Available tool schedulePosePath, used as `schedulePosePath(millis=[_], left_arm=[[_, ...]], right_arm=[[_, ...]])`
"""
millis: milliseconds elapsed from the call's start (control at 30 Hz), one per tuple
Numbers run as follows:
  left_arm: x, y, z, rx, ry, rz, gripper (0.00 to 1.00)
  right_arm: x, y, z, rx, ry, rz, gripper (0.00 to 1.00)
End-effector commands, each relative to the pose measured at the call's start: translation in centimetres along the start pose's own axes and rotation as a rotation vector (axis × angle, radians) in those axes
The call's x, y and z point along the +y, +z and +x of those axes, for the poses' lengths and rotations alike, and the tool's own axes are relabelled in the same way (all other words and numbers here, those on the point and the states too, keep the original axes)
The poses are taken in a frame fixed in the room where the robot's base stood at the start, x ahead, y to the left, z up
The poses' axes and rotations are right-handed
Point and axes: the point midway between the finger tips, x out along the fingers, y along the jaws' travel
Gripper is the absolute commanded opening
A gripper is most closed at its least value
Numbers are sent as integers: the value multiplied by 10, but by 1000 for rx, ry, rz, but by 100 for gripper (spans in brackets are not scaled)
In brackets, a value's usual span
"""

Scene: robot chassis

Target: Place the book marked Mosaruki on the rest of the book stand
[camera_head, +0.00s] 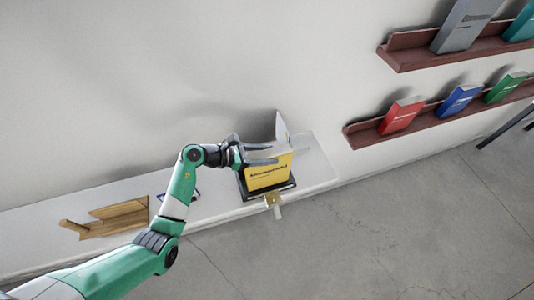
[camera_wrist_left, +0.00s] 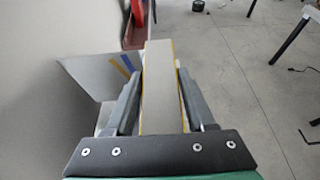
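A yellow book (camera_head: 268,174) with a line of dark lettering, too small to read surely, stands upright over the black rest of the book stand (camera_head: 243,185). I cannot tell whether its lower edge touches the rest. My left gripper (camera_head: 266,154) has its fingers on either side of the book's upper part. In the left wrist view the fingers (camera_wrist_left: 160,88) flank the book's pale page edge (camera_wrist_left: 160,70), with their tips against its yellow covers. A pale panel (camera_head: 281,127) rises behind the book. My right gripper is not in view.
A wooden holder (camera_head: 115,218) stands on the left of the white shelf (camera_head: 313,165). A small blue-edged object (camera_head: 195,196) is partly hidden behind my left arm. Red wall shelves hold a red book (camera_head: 402,115), a blue book (camera_head: 459,101) and others. The shelf's right end is clear.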

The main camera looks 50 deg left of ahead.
Motion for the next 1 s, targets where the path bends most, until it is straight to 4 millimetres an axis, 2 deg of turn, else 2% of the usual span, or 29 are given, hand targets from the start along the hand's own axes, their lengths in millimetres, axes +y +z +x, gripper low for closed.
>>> schedulePosePath(millis=[33, 100, 133, 467, 567, 800, 1000], left_arm=[[0, 0, 0, 0, 0, 0, 66], [0, 0, 0, 0, 0, 0, 79], [0, 0, 0, 0, 0, 0, 80], [0, 4, -3, 0, 1, 0, 80], [1, 3, -16, -1, 3, 0, 80], [2, 3, -74, -2, 6, 0, 80], [1, 2, -111, -1, 3, 0, 80]], right_arm=[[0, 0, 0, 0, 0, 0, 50], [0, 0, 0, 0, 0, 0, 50], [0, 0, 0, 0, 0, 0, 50], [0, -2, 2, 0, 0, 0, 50], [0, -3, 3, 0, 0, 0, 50], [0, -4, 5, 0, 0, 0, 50], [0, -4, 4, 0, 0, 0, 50]])
